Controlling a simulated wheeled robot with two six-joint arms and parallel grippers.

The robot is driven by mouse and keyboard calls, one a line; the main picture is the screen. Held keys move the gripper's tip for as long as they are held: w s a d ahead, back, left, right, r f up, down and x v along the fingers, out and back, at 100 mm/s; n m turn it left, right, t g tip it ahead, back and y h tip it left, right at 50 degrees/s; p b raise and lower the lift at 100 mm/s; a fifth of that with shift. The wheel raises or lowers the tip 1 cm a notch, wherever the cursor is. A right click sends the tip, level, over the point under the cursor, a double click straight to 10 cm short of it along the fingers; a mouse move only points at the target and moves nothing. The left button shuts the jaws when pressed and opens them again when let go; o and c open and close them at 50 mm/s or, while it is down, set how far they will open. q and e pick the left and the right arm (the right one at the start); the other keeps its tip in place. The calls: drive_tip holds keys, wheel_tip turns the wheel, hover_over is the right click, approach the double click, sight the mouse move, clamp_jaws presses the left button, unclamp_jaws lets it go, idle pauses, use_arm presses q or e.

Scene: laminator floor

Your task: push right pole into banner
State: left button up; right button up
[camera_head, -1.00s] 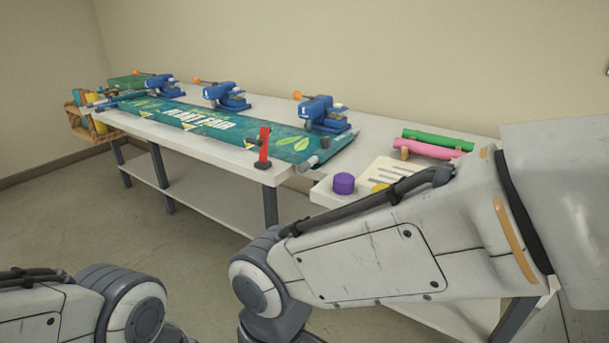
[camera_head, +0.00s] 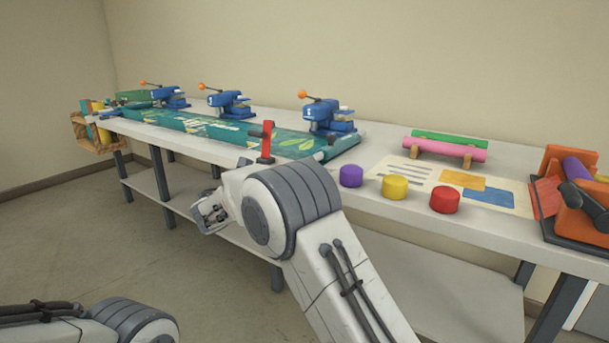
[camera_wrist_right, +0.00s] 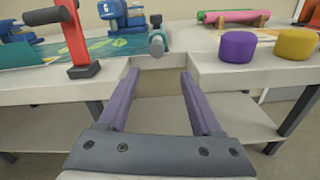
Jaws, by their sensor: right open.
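The teal banner (camera_head: 290,142) lies along the white table. In the right wrist view the grey round end of the right pole (camera_wrist_right: 156,43) sticks out at the banner's near right edge, over a notch in the tabletop. The rest of the pole is hidden, so I cannot tell how deep it sits in the banner. My right gripper (camera_wrist_right: 157,74) is open and empty. Its two fingers point toward the notch, with the pole end ahead between and above the tips, apart from them. My left gripper is outside the views; only part of that arm shows.
A red upright post (camera_head: 266,142) stands just left of the pole end. Purple (camera_head: 351,176), yellow (camera_head: 395,186) and red (camera_head: 445,199) round knobs sit to the right. Blue presses (camera_head: 328,114) line the banner's back edge. A lower shelf (camera_head: 410,275) runs beneath.

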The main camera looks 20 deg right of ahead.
drive_tip(key=x, duration=0.3)
drive_tip(key=b+x, duration=0.1)
drive_tip(key=x, duration=0.7)
drive_tip(key=shift+w+a+r, duration=0.15)
drive_tip(key=shift+a+r, duration=0.05)
drive_tip(key=shift+r, duration=0.15)
clamp_jaws()
idle(0.9)
